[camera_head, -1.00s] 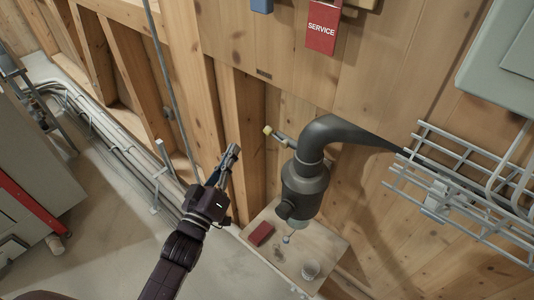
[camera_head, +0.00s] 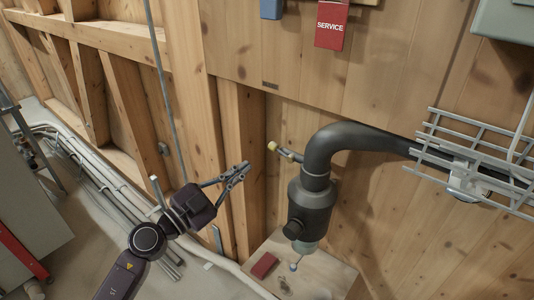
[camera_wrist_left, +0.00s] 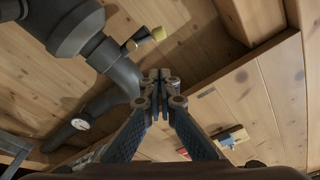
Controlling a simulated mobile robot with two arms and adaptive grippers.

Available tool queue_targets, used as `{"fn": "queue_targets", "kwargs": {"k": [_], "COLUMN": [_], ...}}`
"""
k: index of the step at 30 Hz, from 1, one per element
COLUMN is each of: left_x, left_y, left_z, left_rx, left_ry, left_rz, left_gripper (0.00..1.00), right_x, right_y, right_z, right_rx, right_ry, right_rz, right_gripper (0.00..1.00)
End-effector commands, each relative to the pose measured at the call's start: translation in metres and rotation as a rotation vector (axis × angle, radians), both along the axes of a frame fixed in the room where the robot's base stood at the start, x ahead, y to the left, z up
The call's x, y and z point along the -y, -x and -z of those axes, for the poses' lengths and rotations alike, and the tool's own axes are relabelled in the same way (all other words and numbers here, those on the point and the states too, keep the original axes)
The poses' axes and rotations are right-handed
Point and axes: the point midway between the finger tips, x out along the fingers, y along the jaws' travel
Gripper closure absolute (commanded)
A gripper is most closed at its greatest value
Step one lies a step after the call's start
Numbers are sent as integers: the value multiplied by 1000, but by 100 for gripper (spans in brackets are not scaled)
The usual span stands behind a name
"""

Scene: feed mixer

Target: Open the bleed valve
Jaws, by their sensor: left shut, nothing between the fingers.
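A dark pipe (camera_head: 335,145) bends down into a dark cylindrical body (camera_head: 314,204) against the wooden wall. A small side stub with a yellow tip (camera_head: 272,146) sticks out left of the pipe; its yellow end also shows in the wrist view (camera_wrist_left: 158,33). A thin lever with a pale ball end (camera_head: 293,267) hangs below the cylinder. I cannot tell which one is the bleed valve. My left gripper (camera_head: 246,165) is shut and empty, left of the yellow tip and apart from it. Its fingertips (camera_wrist_left: 160,75) meet in the wrist view. My right gripper is out of view.
A wooden shelf (camera_head: 335,273) below the cylinder carries a red box (camera_head: 264,265). A wire cable tray (camera_head: 470,150) is at the right. A red SERVICE tag (camera_head: 331,25) hangs above. Wooden studs (camera_head: 228,120) stand behind my left gripper.

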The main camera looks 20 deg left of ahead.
Motion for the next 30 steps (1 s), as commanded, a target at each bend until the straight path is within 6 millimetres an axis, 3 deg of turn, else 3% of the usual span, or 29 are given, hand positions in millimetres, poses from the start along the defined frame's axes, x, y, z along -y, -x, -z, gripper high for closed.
{"fn": "queue_targets", "kwargs": {"k": [11,12,15,21,30], "left_x": [33,32,31,30,30], "left_y": [-69,-75,-88,-100,-101], "left_z": [-13,-3,4,9,9], "left_rx": [3,1,1,0,0], "left_ry": [4,4,3,2,2], "left_rz": [0,-1,-1,-1,-1], "left_gripper": [100,100,100,100,100], "right_x": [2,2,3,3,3], "right_y": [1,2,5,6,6], "right_z": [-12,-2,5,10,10], "right_rx": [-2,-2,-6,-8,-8], "right_ry": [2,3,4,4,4], "right_rz": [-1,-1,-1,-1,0], "right_gripper": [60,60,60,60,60]}}
